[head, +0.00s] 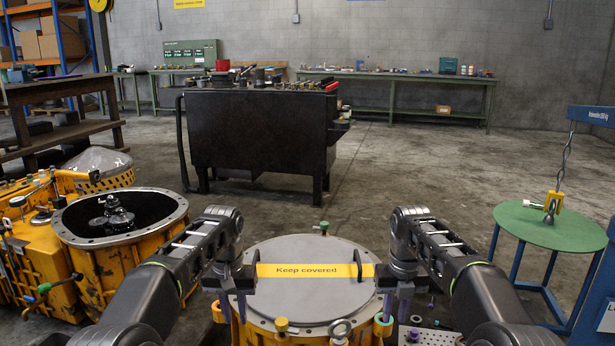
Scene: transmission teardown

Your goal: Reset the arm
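My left gripper (233,306) is at the left edge of a round grey cover (308,302). Its two purple fingers point down with a gap between them, and I see nothing held. My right gripper (396,306) is at the cover's right edge in a near mirror pose, its purple fingers also apart and empty. The cover lies flat on a yellow housing (300,338) and carries a yellow "Keep covered" strip (308,270). Dark upright handles (360,263) stand at the strip's ends. Whether the fingers touch the cover's rim is unclear.
An open yellow transmission housing (120,255) stands at the left. A black workbench (262,130) with parts is ahead. A green round table (545,228) and a hoist hook (551,205) are at the right. A perforated tray (430,337) is at the front right. Floor ahead is clear.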

